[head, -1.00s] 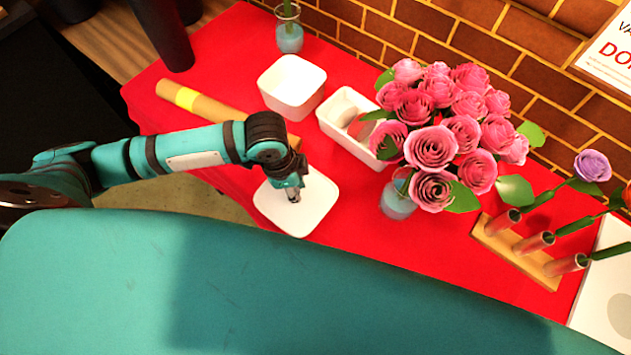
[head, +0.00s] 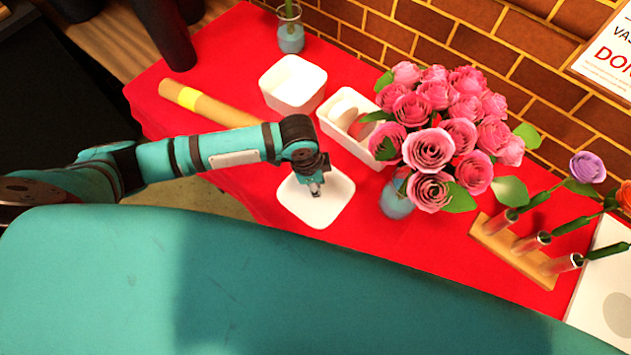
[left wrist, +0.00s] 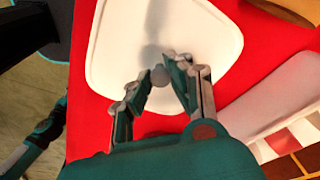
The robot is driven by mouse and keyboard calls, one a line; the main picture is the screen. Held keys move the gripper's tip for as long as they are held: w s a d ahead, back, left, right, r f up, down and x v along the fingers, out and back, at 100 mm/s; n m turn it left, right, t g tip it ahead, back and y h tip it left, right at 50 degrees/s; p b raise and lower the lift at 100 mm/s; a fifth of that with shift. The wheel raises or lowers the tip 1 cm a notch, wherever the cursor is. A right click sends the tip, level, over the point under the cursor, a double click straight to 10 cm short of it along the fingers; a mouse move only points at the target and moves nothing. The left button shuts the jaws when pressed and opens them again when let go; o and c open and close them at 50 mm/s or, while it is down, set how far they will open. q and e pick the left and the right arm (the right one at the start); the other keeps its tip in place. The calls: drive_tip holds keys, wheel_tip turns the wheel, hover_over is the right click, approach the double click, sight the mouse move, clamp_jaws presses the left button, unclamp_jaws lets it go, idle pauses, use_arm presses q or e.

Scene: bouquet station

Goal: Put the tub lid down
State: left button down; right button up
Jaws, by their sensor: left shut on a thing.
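The white tub lid (head: 330,203) is at the front part of the red table, below my left gripper (head: 315,191). In the left wrist view the lid (left wrist: 118,50) fills the top middle, and my left gripper (left wrist: 163,80) is shut on its round grey knob (left wrist: 160,75). I cannot tell whether the lid touches the cloth. The open white square tub (head: 292,92) stands behind it. My right gripper is not in view.
A white oblong tray (head: 352,137) and a vase of pink roses (head: 396,197) stand close to the lid's right. A wrapped brown roll (head: 215,108) lies at the left. A wooden tube rack (head: 507,246) stands at the right. Red cloth (head: 400,255) is clear in front of the vase.

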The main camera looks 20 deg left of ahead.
sight(308, 191)
use_arm(q)
drive_tip(key=c, duration=1.2)
unclamp_jaws()
drive_tip(key=r, duration=0.4)
drive_tip(key=a+r, duration=0.1)
drive_tip(key=r, duration=0.7)
drive_tip(key=shift+s+a, duration=0.3)
drive_tip(key=shift+s, duration=0.1)
